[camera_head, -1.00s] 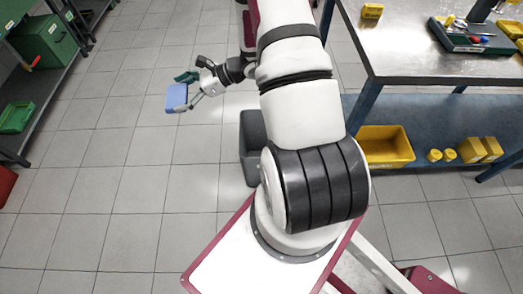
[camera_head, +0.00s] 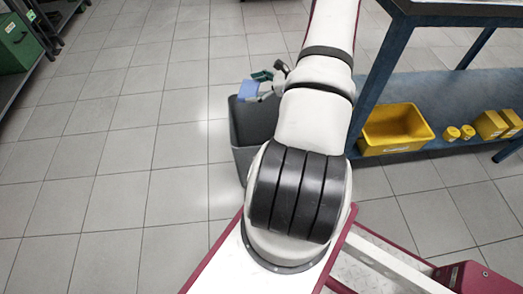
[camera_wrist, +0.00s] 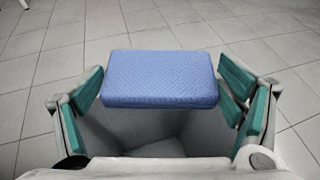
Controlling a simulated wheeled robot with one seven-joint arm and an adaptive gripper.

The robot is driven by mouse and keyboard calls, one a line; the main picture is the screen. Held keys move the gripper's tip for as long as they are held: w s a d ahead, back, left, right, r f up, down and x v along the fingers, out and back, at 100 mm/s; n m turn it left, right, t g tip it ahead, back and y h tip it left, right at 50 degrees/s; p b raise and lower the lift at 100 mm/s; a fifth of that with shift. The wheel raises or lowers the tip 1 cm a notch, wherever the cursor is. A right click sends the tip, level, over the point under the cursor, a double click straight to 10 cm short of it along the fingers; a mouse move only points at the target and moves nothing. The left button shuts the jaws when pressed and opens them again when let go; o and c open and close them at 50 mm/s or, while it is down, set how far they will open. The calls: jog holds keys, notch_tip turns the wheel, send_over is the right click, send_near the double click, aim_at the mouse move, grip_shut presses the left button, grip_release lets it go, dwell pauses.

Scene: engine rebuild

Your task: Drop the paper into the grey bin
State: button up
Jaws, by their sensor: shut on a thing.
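The paper is a blue, textured, folded pad (camera_wrist: 160,78); it also shows in the head view (camera_head: 247,90). My gripper (camera_head: 259,85) is shut on it, with the green-padded fingers (camera_wrist: 240,88) on either side in the wrist view. The grey bin (camera_head: 247,155) stands on the floor, open at the top and partly hidden by my arm in the head view. In the wrist view the bin's hollow inside (camera_wrist: 140,130) lies under and behind the paper. The paper is held over the bin's opening, near its far rim in the head view.
A blue-framed workbench (camera_head: 430,15) stands on the right. Its lower shelf holds a yellow bin (camera_head: 397,130) and small yellow items (camera_head: 490,124). A dark shelf with a green box (camera_head: 18,45) stands at the left edge. The tiled floor to the left is clear.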

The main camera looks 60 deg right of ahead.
jog(key=s+d+f+b, duration=0.2)
jog(key=f+b, duration=0.1)
jog(key=f, duration=0.2)
jog(key=s+d+f+h+b, duration=0.1)
jog(key=s+d+f+b, duration=0.1)
jog(key=f+b, duration=0.2)
notch_tip(320, 180, down, 2)
jog(key=shift+s+f+m, duration=0.1)
jog(key=shift+s+m, duration=0.2)
jog(key=shift+m, duration=0.1)
jog(key=o, duration=1)
jog(key=shift+c, duration=0.2)
notch_tip(320, 180, up, 10)
